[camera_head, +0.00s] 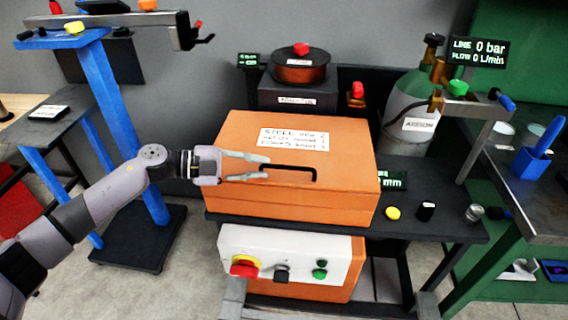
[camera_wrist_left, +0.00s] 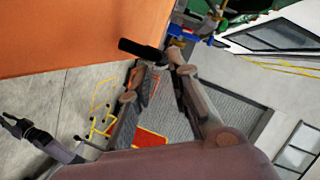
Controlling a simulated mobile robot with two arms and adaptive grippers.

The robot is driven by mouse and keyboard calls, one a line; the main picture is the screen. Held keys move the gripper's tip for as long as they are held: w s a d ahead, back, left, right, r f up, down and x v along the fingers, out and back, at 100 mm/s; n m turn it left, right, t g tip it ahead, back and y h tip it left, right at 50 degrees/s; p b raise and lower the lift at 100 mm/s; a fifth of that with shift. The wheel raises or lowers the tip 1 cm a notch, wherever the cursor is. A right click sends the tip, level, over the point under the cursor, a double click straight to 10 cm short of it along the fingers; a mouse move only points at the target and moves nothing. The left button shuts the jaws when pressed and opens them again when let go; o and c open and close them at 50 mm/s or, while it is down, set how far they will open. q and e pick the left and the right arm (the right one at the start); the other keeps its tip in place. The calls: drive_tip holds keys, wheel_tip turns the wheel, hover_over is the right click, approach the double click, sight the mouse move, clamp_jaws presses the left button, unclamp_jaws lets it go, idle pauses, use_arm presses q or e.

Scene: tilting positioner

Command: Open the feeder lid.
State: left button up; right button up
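The feeder (camera_head: 290,206) is an orange box in the middle of the head view, with a flat orange lid (camera_head: 345,155) that lies shut. A white label (camera_head: 293,138) and a black bar handle (camera_head: 290,170) are on the lid. The handle also shows in the left wrist view (camera_wrist_left: 142,50). My left gripper (camera_head: 267,166) reaches over the lid from the left. Its two fingers are apart, with their tips at the handle's left end. I cannot tell whether they touch it. In the left wrist view the gripper (camera_wrist_left: 160,60) is also open.
Below the box is a white control panel (camera_head: 300,257) with a red knob (camera_head: 244,266). Behind stand a wire spool (camera_head: 300,68) and a gas cylinder (camera_head: 408,112). A blue stand (camera_head: 125,130) is left. Yellow and black buttons (camera_head: 393,213) are on the bench right of the box.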

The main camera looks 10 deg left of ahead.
sight(276, 167)
use_arm(q)
drive_tip(key=x, duration=0.6)
drive_tip(key=shift+w+d+f+p, duration=0.1)
drive_tip(key=shift+w+d+p, duration=0.05)
drive_tip(key=shift+d+p, duration=0.2)
drive_tip(key=shift+c, duration=0.6)
clamp_jaws()
